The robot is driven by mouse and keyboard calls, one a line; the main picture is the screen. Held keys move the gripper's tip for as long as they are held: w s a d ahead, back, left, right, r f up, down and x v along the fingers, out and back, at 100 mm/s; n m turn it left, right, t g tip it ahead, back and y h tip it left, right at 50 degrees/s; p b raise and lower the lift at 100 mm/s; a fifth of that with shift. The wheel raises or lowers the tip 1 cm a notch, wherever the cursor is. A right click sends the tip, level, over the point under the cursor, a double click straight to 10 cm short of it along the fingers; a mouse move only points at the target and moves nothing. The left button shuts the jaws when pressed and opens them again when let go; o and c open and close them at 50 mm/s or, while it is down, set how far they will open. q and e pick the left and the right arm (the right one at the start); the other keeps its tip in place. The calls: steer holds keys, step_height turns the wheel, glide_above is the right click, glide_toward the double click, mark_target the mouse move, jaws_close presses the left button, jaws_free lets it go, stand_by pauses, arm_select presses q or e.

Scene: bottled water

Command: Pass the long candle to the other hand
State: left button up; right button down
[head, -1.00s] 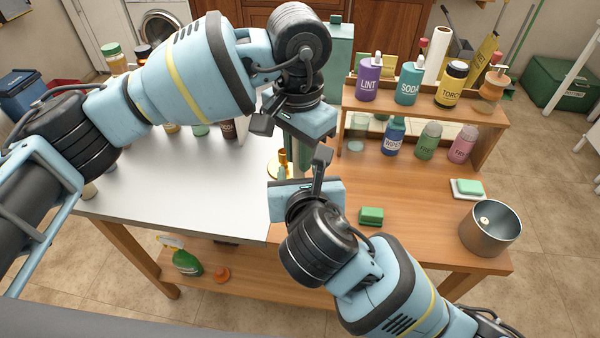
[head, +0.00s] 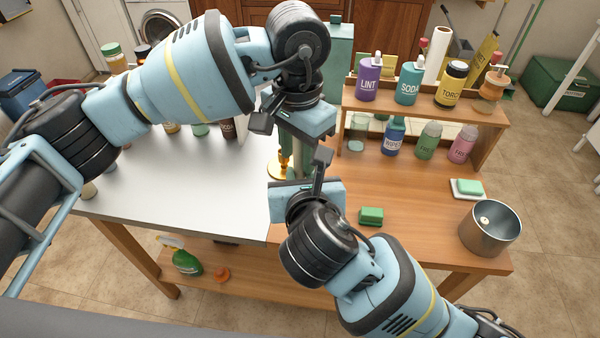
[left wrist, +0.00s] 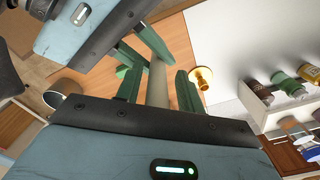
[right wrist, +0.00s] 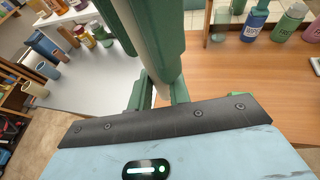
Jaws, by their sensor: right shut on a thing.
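The long candle is a pale cream stick. It stands between my two facing grippers and shows in the left wrist view (left wrist: 157,84) and the right wrist view (right wrist: 146,32). My right gripper (right wrist: 160,82) is shut on its lower part. My left gripper (left wrist: 156,78) is above, with its green fingers open on either side of the candle and a gap visible at each side. In the head view, the left gripper (head: 298,148) and right gripper (head: 302,178) hide most of the candle.
A gold candle holder (head: 280,168) stands on the table just beyond the grippers. A green sponge (head: 371,216) and a metal pot (head: 490,228) are at the right. A wooden shelf (head: 430,108) with several bottles stands behind. The white tabletop (head: 180,190) has free room.

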arm_select(q)
step_height(320, 180, up, 12)
stand_by(0.5)
steer(key=shift+d, duration=0.1)
